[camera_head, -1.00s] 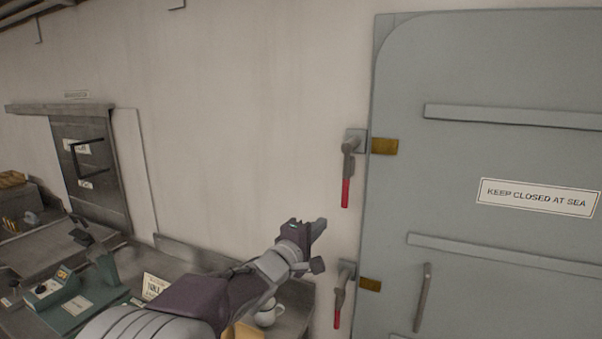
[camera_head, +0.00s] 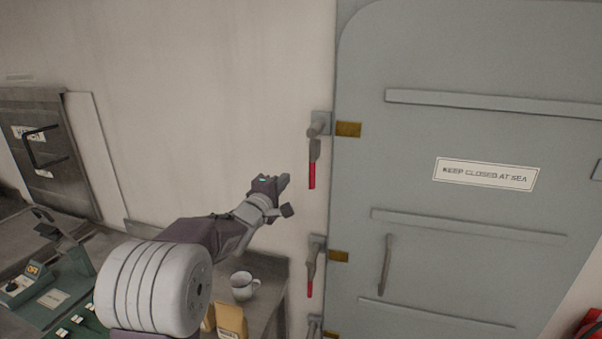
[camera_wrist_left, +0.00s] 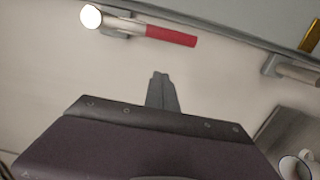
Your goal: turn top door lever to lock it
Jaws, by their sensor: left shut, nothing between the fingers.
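The top door lever (camera_head: 314,150) is a grey handle with a red grip. It hangs straight down from its pivot on the wall, left of the grey steel door (camera_head: 400,180). In the left wrist view the same lever (camera_wrist_left: 165,34) shows ahead of the fingers. My left gripper (camera_head: 286,181) is shut and empty, a little left of the red grip and apart from it. In the left wrist view its closed fingers (camera_wrist_left: 161,92) point toward the lever. My right gripper is not in view.
A second red-tipped lever (camera_head: 314,265) sits below, with part of a third (camera_head: 314,327) under it. A counter with a white mug (camera_head: 243,286) and paper bags (camera_head: 231,320) stands below my left arm. The wall (camera_head: 220,90) above the arm is clear.

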